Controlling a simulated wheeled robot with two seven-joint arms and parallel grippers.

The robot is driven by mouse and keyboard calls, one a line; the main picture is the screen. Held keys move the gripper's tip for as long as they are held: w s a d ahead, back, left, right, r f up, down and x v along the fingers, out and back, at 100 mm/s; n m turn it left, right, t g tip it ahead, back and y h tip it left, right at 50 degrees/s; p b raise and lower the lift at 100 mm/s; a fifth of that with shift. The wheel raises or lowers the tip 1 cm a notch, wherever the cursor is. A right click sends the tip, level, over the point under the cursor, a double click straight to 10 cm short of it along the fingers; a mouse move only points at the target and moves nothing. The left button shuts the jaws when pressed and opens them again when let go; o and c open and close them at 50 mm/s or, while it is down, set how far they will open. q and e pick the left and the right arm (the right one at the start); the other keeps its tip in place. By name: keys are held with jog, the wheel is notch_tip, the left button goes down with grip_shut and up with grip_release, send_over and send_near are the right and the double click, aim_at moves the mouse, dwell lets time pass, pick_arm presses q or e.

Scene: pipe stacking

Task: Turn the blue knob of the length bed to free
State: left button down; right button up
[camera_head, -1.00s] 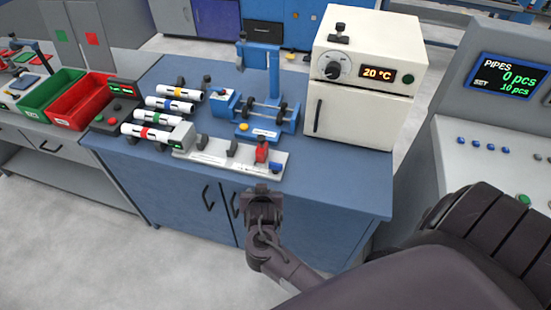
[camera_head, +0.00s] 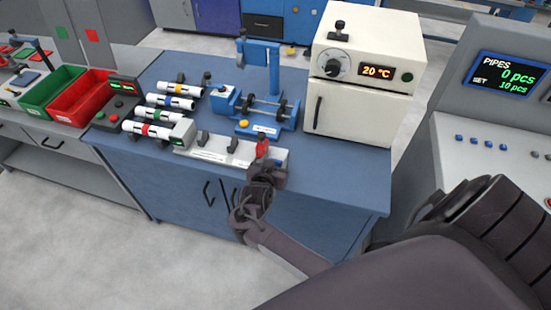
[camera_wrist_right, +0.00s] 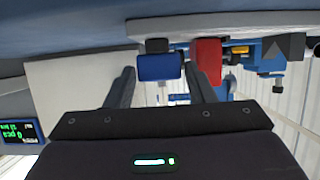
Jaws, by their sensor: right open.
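The length bed (camera_head: 215,152) is a pale low rail at the front edge of the blue bench, with a red clamp piece (camera_head: 262,147) near its right end. In the right wrist view the blue knob (camera_wrist_right: 160,67) shows between the two fingers, with the red piece (camera_wrist_right: 208,60) beside it, near the right-hand finger. My right gripper (camera_head: 267,172) is at the bed's right end and hides the knob in the head view. Its fingers are apart in the wrist view (camera_wrist_right: 160,84), with the knob between or just beyond the tips; contact cannot be told. My left gripper is not in view.
Several white pipes with coloured bands (camera_head: 165,103) lie left of the bed. A blue fixture (camera_head: 262,108) stands behind it, and a white oven (camera_head: 365,75) at the back right. Red bin (camera_head: 80,100) and green bin (camera_head: 52,92) stand left. The bench's right front is clear.

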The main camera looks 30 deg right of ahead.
jog(key=shift+w+d+f, duration=0.25)
jog(key=shift+w+d, duration=0.1)
jog(key=shift+d, duration=0.1)
jog(key=c, duration=0.7)
